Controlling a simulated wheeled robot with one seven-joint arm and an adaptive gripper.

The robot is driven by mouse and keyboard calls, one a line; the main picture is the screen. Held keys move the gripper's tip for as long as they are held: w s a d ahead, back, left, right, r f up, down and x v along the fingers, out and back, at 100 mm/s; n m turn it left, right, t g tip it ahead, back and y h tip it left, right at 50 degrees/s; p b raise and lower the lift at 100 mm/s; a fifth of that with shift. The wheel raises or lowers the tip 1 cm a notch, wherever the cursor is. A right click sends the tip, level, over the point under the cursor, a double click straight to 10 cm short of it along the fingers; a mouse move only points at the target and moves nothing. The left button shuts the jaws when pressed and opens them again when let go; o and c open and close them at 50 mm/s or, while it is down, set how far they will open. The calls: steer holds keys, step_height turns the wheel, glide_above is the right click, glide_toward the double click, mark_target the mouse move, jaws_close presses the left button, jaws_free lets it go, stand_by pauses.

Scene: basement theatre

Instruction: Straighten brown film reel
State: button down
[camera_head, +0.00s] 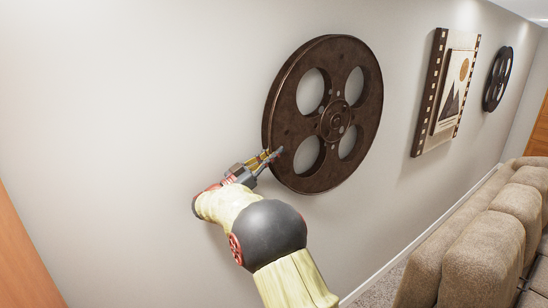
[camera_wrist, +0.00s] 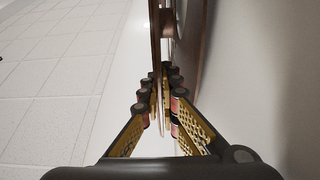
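The brown film reel (camera_head: 290,120) is mounted on the light wall, a large dark round disc with several round cut-outs. How far it is turned from straight is hard to tell. My gripper (camera_head: 270,157) is at its lower left rim. In the wrist view the reel's thin front disc (camera_wrist: 156,35) runs edge-on down between the fingers of my gripper (camera_wrist: 163,88). The fingers converge closely on both sides of this edge, and look shut on it. Exact contact at the tips is partly hidden.
A framed film-strip picture (camera_head: 447,92) and a second dark reel (camera_head: 497,78) hang further right on the same wall. A beige sofa (camera_head: 480,225) stands at the lower right. The wall left of the brown reel is bare. The wrist view shows a white tiled ceiling (camera_wrist: 60,75).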

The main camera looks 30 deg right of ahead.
steer(key=shift+f, duration=0.15)
steer(key=c, duration=2.1)
jaws_free()
steer(key=shift+c, duration=0.2)
steer(key=shift+o, duration=0.4)
steer(key=v, duration=1.2)
